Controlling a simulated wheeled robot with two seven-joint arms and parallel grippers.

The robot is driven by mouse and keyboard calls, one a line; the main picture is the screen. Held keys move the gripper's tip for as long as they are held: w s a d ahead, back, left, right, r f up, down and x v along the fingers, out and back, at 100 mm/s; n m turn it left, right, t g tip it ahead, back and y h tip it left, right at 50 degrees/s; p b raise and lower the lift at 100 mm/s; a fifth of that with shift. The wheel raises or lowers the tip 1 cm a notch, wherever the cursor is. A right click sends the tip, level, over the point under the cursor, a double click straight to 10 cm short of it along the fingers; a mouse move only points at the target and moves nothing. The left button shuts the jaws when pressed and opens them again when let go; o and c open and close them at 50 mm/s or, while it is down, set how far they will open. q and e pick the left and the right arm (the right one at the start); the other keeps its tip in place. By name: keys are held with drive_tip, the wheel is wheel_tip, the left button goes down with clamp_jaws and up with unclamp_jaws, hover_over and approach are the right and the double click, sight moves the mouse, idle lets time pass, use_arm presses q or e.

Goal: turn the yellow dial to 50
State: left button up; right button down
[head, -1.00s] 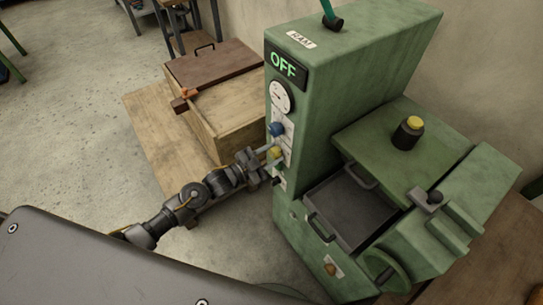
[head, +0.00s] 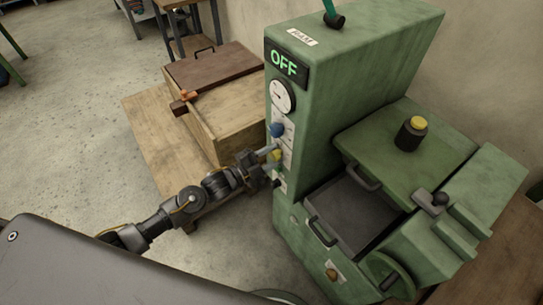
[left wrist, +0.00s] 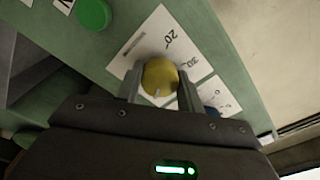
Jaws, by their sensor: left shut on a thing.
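The yellow dial (head: 276,156) is on the narrow front panel of the green machine (head: 320,110), below a blue dial (head: 277,130). My left gripper (head: 272,158) reaches in from the left and is shut on the yellow dial. In the left wrist view the yellow dial (left wrist: 160,77) sits between the two fingers, over a white scale plate (left wrist: 165,45). The marks 20 and 30 show on the plate; the rest of the scale is hidden by the gripper. A pale pointer line shows on the dial near its lower edge. My right gripper is not in view.
The machine has a lit OFF display (head: 285,64), a round gauge (head: 281,96) above the dials, and an open tray (head: 355,220) with handles. A wooden crate (head: 225,120) stands close behind my left arm. Bare floor lies at left.

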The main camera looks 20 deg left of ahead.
use_arm(q)
drive_tip(key=o, duration=1)
drive_tip(key=shift+b+v, duration=1.25)
drive_tip(key=shift+v, duration=4.15)
